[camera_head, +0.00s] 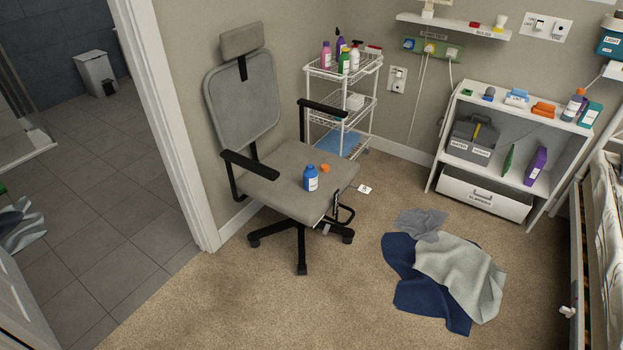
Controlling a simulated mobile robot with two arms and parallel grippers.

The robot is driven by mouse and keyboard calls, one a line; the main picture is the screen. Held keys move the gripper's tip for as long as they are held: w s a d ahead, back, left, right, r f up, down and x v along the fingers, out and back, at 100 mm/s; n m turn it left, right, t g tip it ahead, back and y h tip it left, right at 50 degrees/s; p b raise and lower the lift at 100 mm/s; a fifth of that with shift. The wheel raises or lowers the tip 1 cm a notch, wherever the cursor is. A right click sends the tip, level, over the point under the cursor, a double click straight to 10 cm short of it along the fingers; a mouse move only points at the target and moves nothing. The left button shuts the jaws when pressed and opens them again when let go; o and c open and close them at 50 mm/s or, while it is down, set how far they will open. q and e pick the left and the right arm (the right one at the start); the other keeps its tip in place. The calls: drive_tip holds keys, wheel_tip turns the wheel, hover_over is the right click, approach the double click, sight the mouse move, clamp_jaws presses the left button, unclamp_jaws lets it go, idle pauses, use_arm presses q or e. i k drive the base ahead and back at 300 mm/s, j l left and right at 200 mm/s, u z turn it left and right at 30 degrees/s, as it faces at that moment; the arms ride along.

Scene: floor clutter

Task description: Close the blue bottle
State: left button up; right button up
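A blue bottle (310,179) with a white label stands upright on the seat of a grey office chair (262,192). Its top is blue and narrow; at this size I cannot make out the opening clearly. A small orange cap (325,168) lies on the seat just behind and to the right of the bottle, apart from it. Neither of my grippers shows in the head view.
Cloths (455,270) lie on the carpet at the right front. A white wire cart (343,97) with bottles stands behind the chair. A white shelf unit (520,108) is at the back right, beside a bed frame (580,250). Carpet in front of the chair is clear.

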sight(310, 173)
drive_tip(key=i+l+u, duration=0.1)
drive_tip(key=i+l, duration=0.25)
drive_tip(key=i+l+u, duration=0.15)
drive_tip(key=i+l, duration=0.25)
drive_tip(key=i+l+u, duration=0.1)
drive_tip(key=i+l, duration=0.3)
drive_tip(key=i+l+u, duration=0.1)
drive_tip(key=i+l, duration=0.25)
drive_tip(key=l, duration=0.2)
drive_tip(key=i+l+u, duration=0.15)
drive_tip(key=i+l, duration=0.2)
drive_tip(key=l, duration=0.15)
drive_tip(key=i+l+u, duration=0.1)
drive_tip(key=i+l, duration=0.2)
drive_tip(key=l, duration=0.2)
drive_tip(key=i+l+u, duration=0.15)
drive_tip(key=i+l, duration=0.15)
drive_tip(key=l, duration=0.25)
drive_tip(key=i+l+u, duration=0.1)
drive_tip(key=i+l, duration=0.15)
drive_tip(key=l, duration=0.35)
